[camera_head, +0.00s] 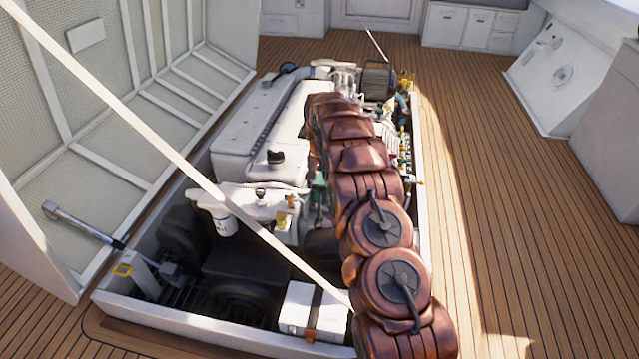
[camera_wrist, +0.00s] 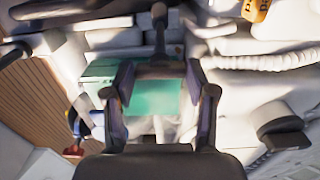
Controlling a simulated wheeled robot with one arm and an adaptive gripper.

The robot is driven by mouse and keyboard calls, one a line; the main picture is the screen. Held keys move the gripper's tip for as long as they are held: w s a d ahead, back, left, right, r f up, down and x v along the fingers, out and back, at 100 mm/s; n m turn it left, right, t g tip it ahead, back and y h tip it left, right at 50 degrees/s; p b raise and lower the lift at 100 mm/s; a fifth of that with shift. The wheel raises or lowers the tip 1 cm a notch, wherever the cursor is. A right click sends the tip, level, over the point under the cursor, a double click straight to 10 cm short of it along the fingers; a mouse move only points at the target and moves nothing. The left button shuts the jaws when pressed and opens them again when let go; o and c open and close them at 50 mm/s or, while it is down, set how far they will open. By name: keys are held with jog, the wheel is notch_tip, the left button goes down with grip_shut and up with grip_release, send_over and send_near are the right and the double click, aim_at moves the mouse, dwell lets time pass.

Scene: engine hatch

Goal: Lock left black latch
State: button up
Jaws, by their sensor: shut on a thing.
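My gripper (camera_wrist: 160,72) shows in the wrist view with its two dark fingers on either side of a dark T-shaped piece, which looks like the black latch (camera_wrist: 160,43). The fingers are shut on its crossbar, and its stem runs up to a small looped end. I cannot tell from these frames whether the latch is locked. In the head view my own copper-coloured arm reaches over the engine (camera_head: 265,125) and hides the gripper and the latch.
A green box-like part (camera_wrist: 105,72) lies behind the fingers, with a pale ribbed hose (camera_wrist: 265,62) to the right. The raised hatch (camera_head: 120,95) stands left of the engine bay, with a strut (camera_head: 85,225). Wooden deck (camera_head: 500,210) is clear on the right.

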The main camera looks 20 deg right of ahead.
dwell(0.3)
jog(key=o, duration=1.2)
jog(key=shift+c, duration=0.2)
notch_tip(320, 180, up, 12)
jog(key=shift+a, duration=0.1)
